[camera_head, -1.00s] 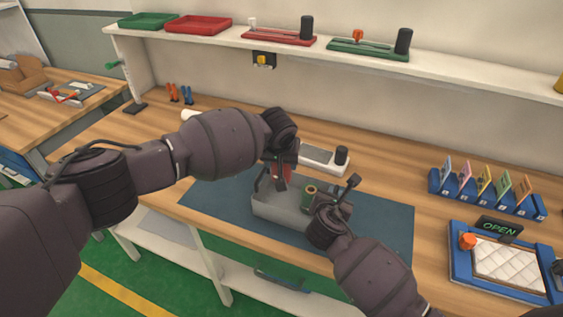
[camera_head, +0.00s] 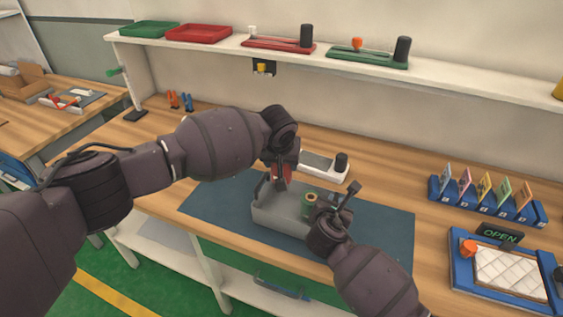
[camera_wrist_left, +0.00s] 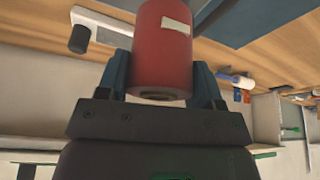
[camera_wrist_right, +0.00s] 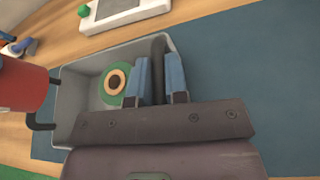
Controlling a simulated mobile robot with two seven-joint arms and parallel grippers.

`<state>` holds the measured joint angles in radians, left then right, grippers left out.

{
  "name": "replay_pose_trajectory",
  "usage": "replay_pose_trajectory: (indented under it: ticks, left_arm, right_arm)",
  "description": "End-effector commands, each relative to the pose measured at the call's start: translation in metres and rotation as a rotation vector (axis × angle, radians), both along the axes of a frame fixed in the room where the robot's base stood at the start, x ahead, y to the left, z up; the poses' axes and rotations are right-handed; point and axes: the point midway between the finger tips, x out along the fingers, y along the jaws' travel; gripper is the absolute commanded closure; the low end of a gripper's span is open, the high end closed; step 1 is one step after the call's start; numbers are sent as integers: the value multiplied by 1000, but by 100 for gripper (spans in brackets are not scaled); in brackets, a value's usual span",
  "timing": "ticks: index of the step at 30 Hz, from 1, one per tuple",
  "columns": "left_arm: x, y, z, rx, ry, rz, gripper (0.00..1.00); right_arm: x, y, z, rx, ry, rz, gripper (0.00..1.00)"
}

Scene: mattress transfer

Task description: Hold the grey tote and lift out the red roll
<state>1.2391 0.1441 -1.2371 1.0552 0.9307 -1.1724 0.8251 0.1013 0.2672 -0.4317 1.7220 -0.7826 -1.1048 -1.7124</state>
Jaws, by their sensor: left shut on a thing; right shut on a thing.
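The red roll (camera_head: 282,181) is held in my left gripper (camera_head: 283,164), over the left end of the grey tote (camera_head: 280,216). In the left wrist view the roll (camera_wrist_left: 162,50), with a pale label, sits between both fingers (camera_wrist_left: 164,72). In the right wrist view the roll (camera_wrist_right: 22,86) shows at the tote's left end; its exact height is unclear. My right gripper (camera_head: 335,200) is shut on the tote's dark handle at the right end, seen between the fingers (camera_wrist_right: 162,75). A green roll with a tan core (camera_wrist_right: 115,82) stands inside the tote.
The tote rests on a blue-grey mat (camera_head: 385,235). Behind it is a white fixture with a black knob (camera_head: 323,166). To the right are a blue card rack (camera_head: 485,203) and a blue-framed tray with a quilted pad (camera_head: 508,275). The mat's right part is clear.

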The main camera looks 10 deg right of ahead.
Motion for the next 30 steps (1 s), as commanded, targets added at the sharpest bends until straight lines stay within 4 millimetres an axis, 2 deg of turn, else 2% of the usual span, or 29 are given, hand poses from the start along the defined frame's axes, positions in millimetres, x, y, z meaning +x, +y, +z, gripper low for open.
replay_pose_trajectory:
  ticks: [8, 9, 14, 23, 30]
  left_arm:
    - [0, 0, 0, 0, -1, 0, 71]
    - [0, 0, 0, 0, -1, 0, 71]
    - [0, 0, 0, 0, -1, 0, 71]
    - [0, 0, 0, 0, -1, 0, 71]
    - [0, 0, 0, 0, -1, 0, 71]
  right_arm:
    - [0, 0, -1, 1, 2, 0, 100]
    - [0, 0, -1, 1, 2, 0, 80]
    - [0, 0, 0, 1, 1, 0, 56]
    - [-1, 1, 0, 1, 1, 0, 56]
    - [-22, 13, 10, 3, 0, 1, 56]
